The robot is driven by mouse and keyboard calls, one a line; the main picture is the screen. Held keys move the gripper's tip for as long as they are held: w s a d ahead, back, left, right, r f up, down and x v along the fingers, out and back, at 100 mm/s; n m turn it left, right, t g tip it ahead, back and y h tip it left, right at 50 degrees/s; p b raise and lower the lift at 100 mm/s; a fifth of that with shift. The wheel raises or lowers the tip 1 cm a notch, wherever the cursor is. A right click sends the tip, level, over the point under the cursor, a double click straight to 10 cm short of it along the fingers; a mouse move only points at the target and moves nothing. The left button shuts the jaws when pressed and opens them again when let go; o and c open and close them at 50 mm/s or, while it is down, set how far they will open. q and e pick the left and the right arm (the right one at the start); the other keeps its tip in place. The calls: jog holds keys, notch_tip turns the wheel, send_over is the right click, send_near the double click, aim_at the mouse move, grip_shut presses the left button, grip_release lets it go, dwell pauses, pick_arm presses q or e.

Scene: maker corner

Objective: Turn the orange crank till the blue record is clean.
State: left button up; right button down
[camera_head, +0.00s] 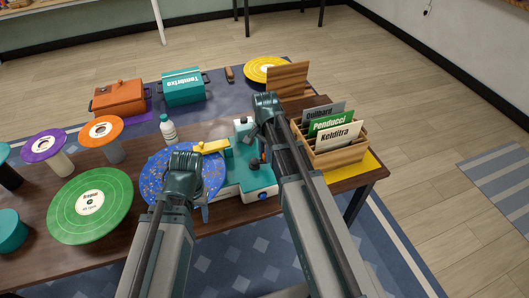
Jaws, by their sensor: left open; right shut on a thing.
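The blue record (153,176) is speckled with small light and orange flecks and lies flat at the left side of a teal-and-white cleaning machine (262,194). A yellow arm (213,146) of the machine reaches over the record's far edge. My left gripper (184,163) is open above the record and hides part of it. My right gripper (258,148) is over the machine's right side, shut on what seems to be the orange crank; only a small dark and reddish bit shows there, and the arm hides the rest.
A wooden crate (341,155) of record sleeves stands close right of my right arm. A white bottle (168,130) stands behind the blue record. A green record (112,218) lies to the left. Orange (119,99) and teal (183,88) cases sit at the back.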

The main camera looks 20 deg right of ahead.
jog(key=shift+s+a+m, duration=0.1)
jog(key=shift+s+m, duration=0.25)
jog(key=shift+m, duration=0.65)
jog(key=c, duration=0.7)
grip_release()
jog(key=shift+c, duration=0.2)
jog(key=shift+r, duration=0.1)
notch_tip(320, 180, up, 14)
jog(key=p, duration=1.3)
jog(key=shift+f+p, duration=0.2)
jog(key=shift+p, duration=0.2)
